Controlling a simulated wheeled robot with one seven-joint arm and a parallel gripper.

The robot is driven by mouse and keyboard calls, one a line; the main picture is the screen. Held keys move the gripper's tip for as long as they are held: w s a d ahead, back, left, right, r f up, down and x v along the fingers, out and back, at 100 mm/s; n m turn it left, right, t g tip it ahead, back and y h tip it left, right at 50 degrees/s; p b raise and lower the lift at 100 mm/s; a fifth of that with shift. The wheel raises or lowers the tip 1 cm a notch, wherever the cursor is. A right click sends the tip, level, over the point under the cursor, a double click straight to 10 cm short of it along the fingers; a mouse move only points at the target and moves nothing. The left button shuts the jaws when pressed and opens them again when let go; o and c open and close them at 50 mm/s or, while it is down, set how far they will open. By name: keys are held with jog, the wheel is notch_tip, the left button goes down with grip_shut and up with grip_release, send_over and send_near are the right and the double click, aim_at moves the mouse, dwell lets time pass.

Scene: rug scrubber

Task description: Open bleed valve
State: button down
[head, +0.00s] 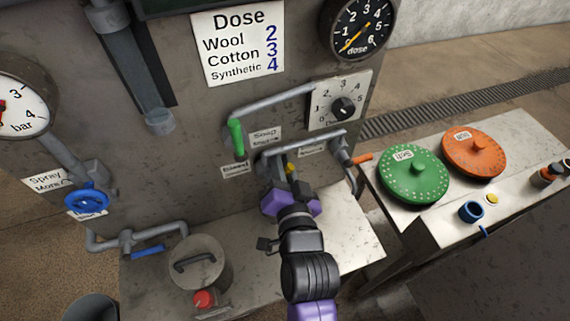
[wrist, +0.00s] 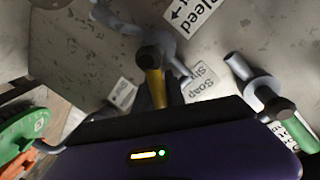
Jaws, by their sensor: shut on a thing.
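The bleed valve has a small yellow handle (head: 291,168) on the grey pipework at the centre of the head view. In the wrist view the yellow handle (wrist: 154,85) hangs from a dark round hub on a grey pipe. My gripper (head: 288,178), with a purple body, reaches up to it from below and is shut on the handle. In the wrist view my dark gripper fingers (wrist: 156,100) are on the handle's lower part, which is partly hidden. A white label reading "Bleed" with an arrow (wrist: 190,12) is beside the valve.
A green-handled valve (head: 236,137) is to the left, and an orange handle (head: 361,158) to the right. A dose knob (head: 343,108) is above. A lidded pot (head: 200,264) stands lower left. Green (head: 414,175) and orange (head: 474,153) discs lie on the right bench.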

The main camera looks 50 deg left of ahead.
jog(key=shift+s+a+r+n+t+y+b, duration=0.2)
jog(key=shift+s+n+b, duration=0.25)
jog(key=shift+n, duration=0.7)
jog(key=shift+s+a+r+n+t+y+b, duration=0.2)
jog(key=shift+s+n+b, duration=0.3)
jog(key=shift+n, duration=0.7)
jog(key=shift+s+a+r+n+t+b, duration=0.1)
jog(key=shift+s+r+n+t+b, duration=0.15)
jog(key=shift+n+b, duration=0.6)
jog(key=shift+s+n, duration=0.1)
jog(key=shift+n, duration=0.3)
jog(key=c, duration=1.4)
grip_release()
jog(key=shift+b+v, duration=0.55)
jog(key=shift+v, duration=3.35)
